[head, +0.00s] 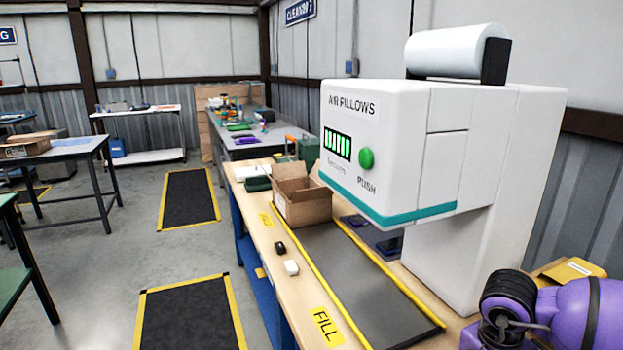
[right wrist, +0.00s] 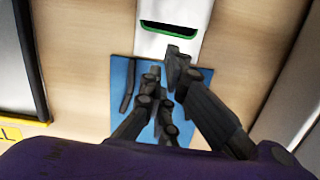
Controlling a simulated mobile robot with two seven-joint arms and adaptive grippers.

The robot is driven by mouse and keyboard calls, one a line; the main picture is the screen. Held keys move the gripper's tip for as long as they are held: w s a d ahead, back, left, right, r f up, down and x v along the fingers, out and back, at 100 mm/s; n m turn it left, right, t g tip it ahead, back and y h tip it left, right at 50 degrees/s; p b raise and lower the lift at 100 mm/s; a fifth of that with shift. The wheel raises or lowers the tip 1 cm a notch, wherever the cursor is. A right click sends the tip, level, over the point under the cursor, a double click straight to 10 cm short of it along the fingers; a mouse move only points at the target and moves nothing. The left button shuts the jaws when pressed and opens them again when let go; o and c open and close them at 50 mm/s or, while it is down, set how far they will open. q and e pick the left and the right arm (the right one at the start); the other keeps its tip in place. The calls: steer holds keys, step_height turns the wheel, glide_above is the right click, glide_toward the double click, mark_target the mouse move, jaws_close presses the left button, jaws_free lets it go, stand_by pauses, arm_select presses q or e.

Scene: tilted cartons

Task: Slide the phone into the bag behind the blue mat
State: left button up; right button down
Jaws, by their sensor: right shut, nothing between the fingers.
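In the right wrist view, the blue mat (right wrist: 121,72) lies on a wooden bench top, partly covered by my right gripper (right wrist: 170,74). The gripper is shut and empty over the mat. A white bag (right wrist: 150,43) with a green-edged dark opening lies just behind the mat, its mouth facing the mat's far side. A slim dark piece (right wrist: 127,86) shows at the mat's left; I cannot tell what it is. I cannot make out the phone for certain. My left gripper is not in either view.
In the head view, a white air-pillow machine (head: 470,150) stands over a grey belt (head: 350,270) with yellow edges. An open carton (head: 305,195) sits at its far end. Small black (head: 280,248) and white (head: 291,267) items lie beside the belt. A yellow packet (head: 577,271) lies at right.

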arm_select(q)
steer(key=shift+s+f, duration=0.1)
arm_select(e)
steer(key=shift+f, duration=0.25)
steer(key=shift+f+b, duration=0.7)
steer(key=shift+f, duration=0.4)
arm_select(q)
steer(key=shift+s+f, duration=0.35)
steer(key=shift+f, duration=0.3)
arm_select(e)
steer(key=shift+r, duration=0.1)
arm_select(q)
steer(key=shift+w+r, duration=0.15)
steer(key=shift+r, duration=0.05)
arm_select(e)
steer(key=shift+r, duration=0.2)
steer(key=shift+d, duration=0.1)
steer(key=shift+w+d, duration=0.35)
steer(key=shift+d, duration=0.55)
steer(key=shift+s+a, duration=0.2)
steer(key=shift+a, duration=0.4)
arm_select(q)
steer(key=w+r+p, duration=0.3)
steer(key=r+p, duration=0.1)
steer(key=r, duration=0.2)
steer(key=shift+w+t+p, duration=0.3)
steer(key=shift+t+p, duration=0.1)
arm_select(e)
step_height(320, 180, up, 8)
